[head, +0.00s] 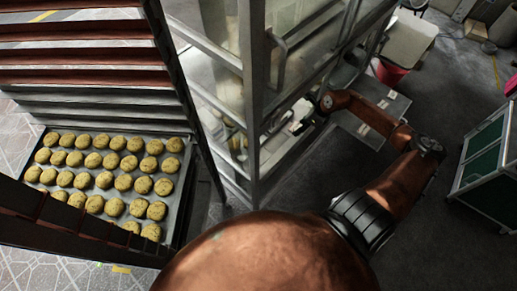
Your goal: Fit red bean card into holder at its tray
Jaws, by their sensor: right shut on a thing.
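My right gripper (309,119) is small in the head view, at the open side of the metal rack in the middle. It is shut on a small pale piece (302,125), which looks like a card. Its lettering is too small to read, and the fingers partly hide it. I cannot make out the holder. A tray (184,184) of round yellow-brown pastries stands in a rack at the left, apart from the gripper. Which tray belongs to the card cannot be told. My left gripper is not in view.
A metal-framed glass cabinet (253,90) stands close to my right gripper. A grey panel (397,104) lies beside my forearm. A red bin (390,74) stands behind, and a green cart (484,150) at the right. The dark floor between is clear.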

